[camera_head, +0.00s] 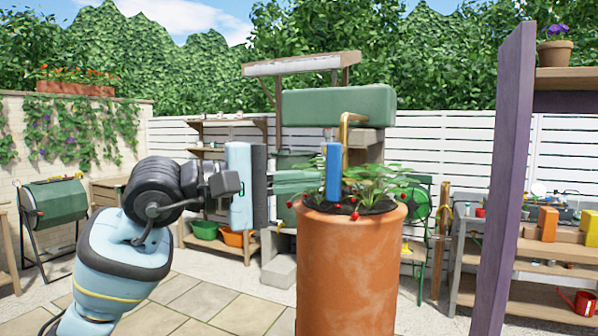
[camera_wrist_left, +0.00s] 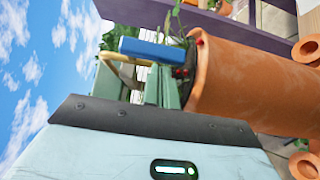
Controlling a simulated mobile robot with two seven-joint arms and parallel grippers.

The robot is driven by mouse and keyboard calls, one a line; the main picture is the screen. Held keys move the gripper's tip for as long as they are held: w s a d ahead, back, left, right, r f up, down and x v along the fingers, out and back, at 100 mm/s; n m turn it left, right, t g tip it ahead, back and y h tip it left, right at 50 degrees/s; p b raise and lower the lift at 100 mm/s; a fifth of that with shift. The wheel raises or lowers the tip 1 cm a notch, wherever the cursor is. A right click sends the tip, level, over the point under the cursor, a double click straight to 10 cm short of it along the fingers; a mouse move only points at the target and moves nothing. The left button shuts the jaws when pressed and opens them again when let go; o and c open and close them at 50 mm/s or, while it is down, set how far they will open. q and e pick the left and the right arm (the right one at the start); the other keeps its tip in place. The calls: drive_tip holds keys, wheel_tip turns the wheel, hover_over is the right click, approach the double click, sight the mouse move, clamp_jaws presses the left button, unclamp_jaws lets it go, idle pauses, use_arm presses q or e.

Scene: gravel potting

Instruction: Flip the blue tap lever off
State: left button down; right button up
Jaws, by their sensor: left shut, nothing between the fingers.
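The blue tap lever (camera_head: 333,172) stands upright in the head view, in front of the brass tap pipe (camera_head: 346,128) and above the near rim of a tall terracotta pot. In the left wrist view the lever (camera_wrist_left: 152,50) shows as a blue bar beside the brass pipe (camera_wrist_left: 123,68). My left gripper (camera_head: 318,183) comes from the left, pointing right, with its green fingers shut and empty. Its fingertips are just left of the lever; I cannot tell whether they touch it. My right gripper is not in view.
The terracotta pot (camera_head: 350,265) holds a strawberry plant (camera_head: 375,182) with red berries. A green tank (camera_head: 338,106) stands behind. A purple post (camera_head: 503,180) and a shelf with a potted flower (camera_head: 555,50) are at the right. Paving (camera_head: 215,300) is open at lower left.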

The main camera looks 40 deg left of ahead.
use_arm(q)
drive_tip(key=shift+d, duration=0.1)
drive_tip(key=shift+d+f, duration=0.1)
drive_tip(key=shift+f, duration=0.15)
idle(0.3)
